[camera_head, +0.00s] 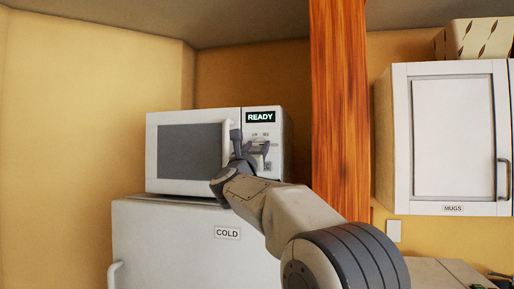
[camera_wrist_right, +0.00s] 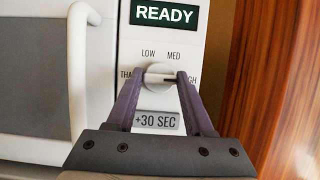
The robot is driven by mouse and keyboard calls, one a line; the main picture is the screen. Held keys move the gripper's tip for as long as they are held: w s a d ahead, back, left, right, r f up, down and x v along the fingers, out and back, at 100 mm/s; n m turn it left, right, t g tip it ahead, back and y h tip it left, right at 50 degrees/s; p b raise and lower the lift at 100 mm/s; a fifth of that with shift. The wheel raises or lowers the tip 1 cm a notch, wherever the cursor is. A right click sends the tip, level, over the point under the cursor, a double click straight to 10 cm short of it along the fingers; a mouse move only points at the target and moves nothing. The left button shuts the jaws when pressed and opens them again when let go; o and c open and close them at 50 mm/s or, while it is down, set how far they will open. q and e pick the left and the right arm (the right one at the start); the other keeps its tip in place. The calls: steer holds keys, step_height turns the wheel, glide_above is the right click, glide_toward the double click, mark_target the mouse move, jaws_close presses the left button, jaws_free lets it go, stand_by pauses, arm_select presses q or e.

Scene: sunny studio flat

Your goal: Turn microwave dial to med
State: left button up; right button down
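The white microwave (camera_head: 235,192) stands on the white fridge, its door shut and its display reading READY. Its round dial (camera_wrist_right: 158,75) shows in the right wrist view, below the LOW and MED labels (camera_wrist_right: 174,55). THAW is partly hidden at its left and HIGH at its right. A dark mark on the dial lies toward the right, the HIGH side. My right gripper (camera_wrist_right: 160,73) has one finger on each side of the dial, and both tips appear to touch its edges. In the head view its fingers partly cover the control panel. My left gripper is out of view.
The white door handle (camera_wrist_right: 78,70) is close to the left of my right gripper. A +30 SEC button (camera_wrist_right: 157,120) lies below the dial. A wooden post (camera_head: 340,100) stands to the right, then a MUGS cupboard (camera_head: 452,135). The fridge (camera_head: 165,240) is labelled COLD.

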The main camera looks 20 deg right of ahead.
steer(key=shift+s+d+f+n+t+y+b, duration=0.1)
steer(key=shift+n+t+y+b, duration=0.5)
steer(key=shift+n, duration=1)
steer(key=shift+n+y+b, duration=0.45)
steer(key=shift+n+y, duration=0.25)
steer(key=shift+n, duration=0.5)
steer(key=shift+n+y, duration=0.3)
steer(key=shift+n, duration=0.4)
steer(key=shift+r+n+y, duration=0.2)
steer(key=shift+n+y, duration=0.4)
steer(key=shift+n, duration=0.6)
steer(key=shift+r+n+y+p, duration=0.1)
steer(key=shift+n+y+p, duration=0.55)
steer(key=shift+n, duration=0.55)
steer(key=n+y+p, duration=0.1)
steer(key=n+p, duration=0.1)
steer(key=n, duration=0.1)
steer(key=shift+d+n+y+p, duration=0.1)
steer(key=shift+n+y+p, duration=0.3)
steer(key=shift+n, duration=0.2)
